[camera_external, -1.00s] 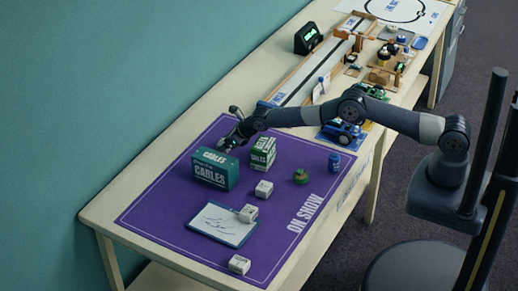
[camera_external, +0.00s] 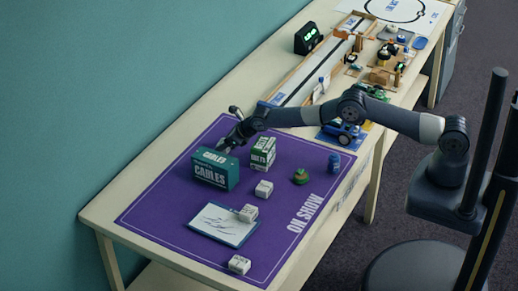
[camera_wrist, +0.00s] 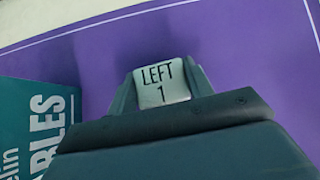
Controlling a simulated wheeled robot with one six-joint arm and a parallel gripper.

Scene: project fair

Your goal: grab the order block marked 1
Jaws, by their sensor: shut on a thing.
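A white block marked "LEFT 1" (camera_wrist: 162,82) sits between the two fingers of my gripper (camera_wrist: 160,92) in the wrist view. The gripper is shut on it, with the printed face towards the camera. In the external view my gripper (camera_external: 224,146) is low at the far side of the purple mat, behind the teal CABLES box, and the held block is hidden there. Other white blocks stand on the mat: one near the middle (camera_external: 264,188), one on the clipboard's edge (camera_external: 248,213) and one at the front (camera_external: 239,264).
The teal CABLES box (camera_external: 215,171) is close beside my gripper; it also fills the left of the wrist view (camera_wrist: 30,125). A green-and-white box (camera_external: 262,153), a clipboard (camera_external: 222,226), a green round item (camera_external: 300,177) and a blue can (camera_external: 334,162) stand on the mat (camera_external: 165,205).

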